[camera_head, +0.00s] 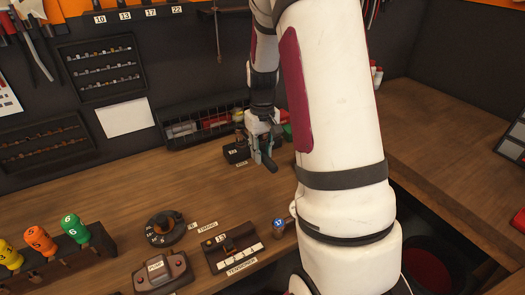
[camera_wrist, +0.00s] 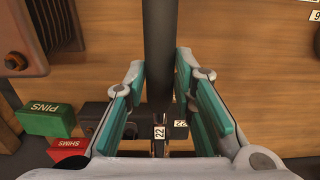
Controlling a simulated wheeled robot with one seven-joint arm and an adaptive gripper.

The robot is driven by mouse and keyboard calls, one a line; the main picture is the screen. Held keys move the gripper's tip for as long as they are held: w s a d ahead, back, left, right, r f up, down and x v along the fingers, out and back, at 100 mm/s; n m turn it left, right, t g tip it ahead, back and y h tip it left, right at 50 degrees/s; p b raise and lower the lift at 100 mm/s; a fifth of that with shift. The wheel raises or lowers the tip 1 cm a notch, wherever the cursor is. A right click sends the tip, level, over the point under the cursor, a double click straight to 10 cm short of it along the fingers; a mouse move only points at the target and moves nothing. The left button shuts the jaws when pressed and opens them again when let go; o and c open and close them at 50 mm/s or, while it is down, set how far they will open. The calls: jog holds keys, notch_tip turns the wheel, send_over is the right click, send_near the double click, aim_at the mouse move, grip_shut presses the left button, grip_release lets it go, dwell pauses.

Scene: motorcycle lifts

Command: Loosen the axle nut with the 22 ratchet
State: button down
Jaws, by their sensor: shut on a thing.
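My gripper (camera_head: 266,163) points down over the wooden bench, beside a small black block (camera_head: 235,153). In the wrist view its two teal-padded fingers (camera_wrist: 160,78) are closed on either side of a dark round bar (camera_wrist: 158,40). This bar seems to be the handle of the 22 ratchet; a "22" tag shows at its near end (camera_wrist: 158,133). Another "22" label (camera_wrist: 180,123) lies by the dark block below it. The ratchet's head cannot be made out. I cannot identify the axle nut in either view.
Green PINS (camera_wrist: 43,120) and red SHIMS (camera_wrist: 70,148) boxes sit left in the wrist view. A black wire basket (camera_head: 206,125) stands behind my gripper. A round dark dial (camera_head: 165,229), a tensioner block (camera_head: 231,247) and colored knobs (camera_head: 75,228) stand in front. Bare bench lies between.

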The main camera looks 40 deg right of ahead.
jog(key=shift+f, duration=0.1)
dwell(0.3)
jog(key=shift+s+d+n+p, duration=0.1)
jog(key=shift+d+n+p, duration=0.35)
jog(key=shift+d+n, duration=1.25)
jog(key=shift+d+m, duration=0.3)
jog(key=shift+d, duration=0.1)
jog(key=shift+w+d+n+p, duration=0.2)
jog(key=shift+d+n, duration=0.5)
jog(key=shift+d, duration=0.25)
jog(key=shift+w+d+n+p, duration=0.1)
jog(key=shift+w+d+n, duration=0.05)
jog(key=shift+d+n, duration=0.7)
jog(key=shift+d, duration=0.1)
jog(key=shift+d, duration=0.1)
